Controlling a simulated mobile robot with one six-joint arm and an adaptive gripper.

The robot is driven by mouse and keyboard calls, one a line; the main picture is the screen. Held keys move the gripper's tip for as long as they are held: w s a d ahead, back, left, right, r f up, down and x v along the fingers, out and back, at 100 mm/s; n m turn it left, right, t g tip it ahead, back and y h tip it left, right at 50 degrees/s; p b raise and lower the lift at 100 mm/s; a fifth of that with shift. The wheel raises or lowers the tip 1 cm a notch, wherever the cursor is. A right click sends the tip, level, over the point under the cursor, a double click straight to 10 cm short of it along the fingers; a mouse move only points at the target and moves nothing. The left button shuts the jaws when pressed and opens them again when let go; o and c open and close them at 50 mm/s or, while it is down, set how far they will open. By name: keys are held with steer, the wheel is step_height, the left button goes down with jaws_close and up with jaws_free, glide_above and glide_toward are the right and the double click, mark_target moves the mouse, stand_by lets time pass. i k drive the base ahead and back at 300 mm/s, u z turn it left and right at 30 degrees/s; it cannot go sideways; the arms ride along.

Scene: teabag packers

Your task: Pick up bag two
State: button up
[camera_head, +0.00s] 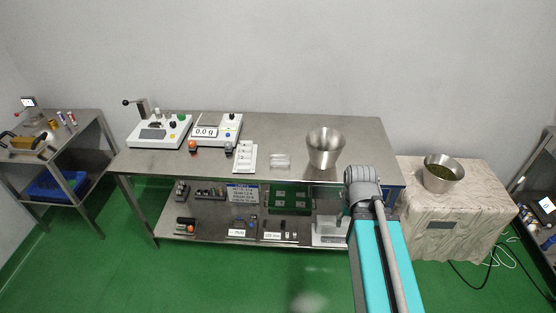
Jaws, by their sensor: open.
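A small group of clear, flat packets (280,160) lies on the steel table, between a white slotted tray and a steel bowl. They look like bags, but they are too small to tell apart, and no label marks one as bag two. My arm, with teal and grey links, reaches up at the lower right to a grey joint near the table's front edge. I cannot make out my gripper in this view. Nothing of mine touches the packets.
The white tray (244,157) stands left of the packets, the steel bowl (325,147) right. A scale (216,128) and a sealing machine (159,132) stand further left. A lower shelf holds tools and a green tray (290,197). The table (290,131) is clear behind the packets.

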mark_target(241, 155)
steer(key=k, duration=0.65)
steer(key=u, duration=0.3)
steer(key=i, duration=0.5)
steer(key=u, duration=0.5)
steer(key=i, duration=1.2)
steer(key=z, duration=0.75)
